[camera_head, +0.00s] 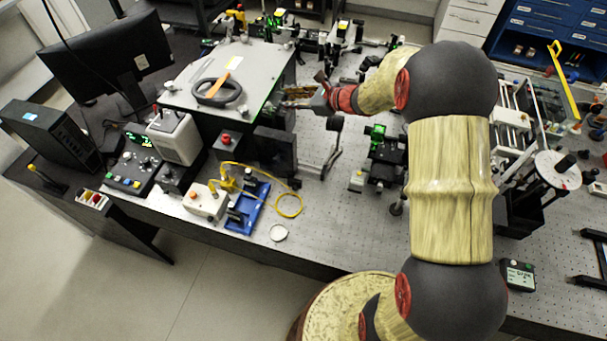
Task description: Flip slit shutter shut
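My gripper (297,97) is at the end of my arm, at the right side of a large box with a light grey top (262,65), which looks like the spectrometer. Its fingers point left towards the box's dark side wall. They are small and dark here, and I cannot tell how far apart they are or whether they touch anything. I cannot make out the slit shutter; it may be small or hidden by the gripper at that wall.
A black ring-shaped item (218,92) with an orange strip lies on the box. A dark upright block (275,152) and a stand (334,125) are in front of my gripper. A green-lit optical mount (376,135) stands further right. Bare perforated bench (335,205) lies nearer.

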